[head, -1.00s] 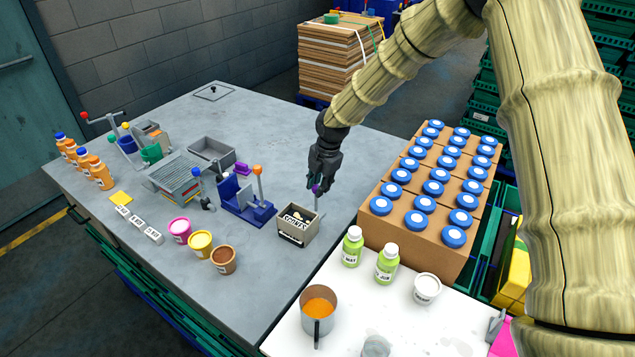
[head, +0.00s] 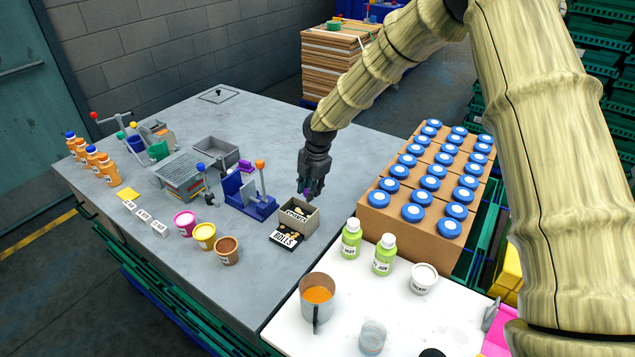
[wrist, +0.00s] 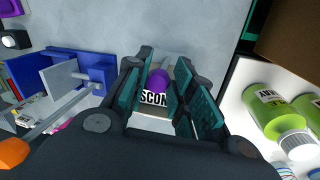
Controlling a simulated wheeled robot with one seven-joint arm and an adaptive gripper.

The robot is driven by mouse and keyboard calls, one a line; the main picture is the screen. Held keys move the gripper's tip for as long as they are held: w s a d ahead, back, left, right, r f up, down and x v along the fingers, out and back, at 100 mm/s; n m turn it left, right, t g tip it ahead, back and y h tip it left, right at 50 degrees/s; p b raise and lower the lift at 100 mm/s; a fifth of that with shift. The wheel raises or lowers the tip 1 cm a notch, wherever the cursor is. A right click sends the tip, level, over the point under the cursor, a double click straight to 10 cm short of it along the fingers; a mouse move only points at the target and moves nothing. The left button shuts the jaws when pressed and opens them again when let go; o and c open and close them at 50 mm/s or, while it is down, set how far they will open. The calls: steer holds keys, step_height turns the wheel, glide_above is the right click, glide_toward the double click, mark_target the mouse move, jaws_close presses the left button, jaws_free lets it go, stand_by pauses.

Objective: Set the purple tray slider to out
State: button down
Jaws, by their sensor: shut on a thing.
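The purple knob (head: 307,193) of the tray slider is at the back of a small grey-beige box (head: 312,222). In the wrist view the purple knob (wrist: 158,82) sits between my fingers, just above a white label reading "SCON". My gripper (head: 308,188) points down and is shut on the knob; it also shows in the wrist view (wrist: 161,86). A dark tray (head: 287,240) with a label that seems to read "ROLLS" sticks out at the box's front. The rest of the slider is hidden by my gripper and the box.
A blue fixture (head: 246,198) with an orange-knobbed lever stands just left of the box. Green bottles (head: 351,239) and a carton of blue-capped items (head: 440,180) stand to the right. Bare grey table (head: 265,125) lies behind.

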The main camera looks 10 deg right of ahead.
steer(key=shift+s+a+f, duration=0.15)
steer(key=shift+s+f, duration=0.05)
steer(key=shift+f, duration=0.15)
steer(key=c, duration=1.2)
jaws_free()
steer(key=shift+w+a, duration=0.1)
steer(key=shift+a, duration=0.05)
steer(key=shift+r, duration=0.15)
steer(key=shift+d, duration=0.2)
steer(key=shift+r, duration=0.15)
steer(key=shift+r, duration=0.25)
step_height(320, 180, up, 11)
steer(key=s+d, duration=0.1)
steer(key=s, duration=0.1)
steer(key=shift+d, duration=0.15)
steer(key=shift+w, duration=0.1)
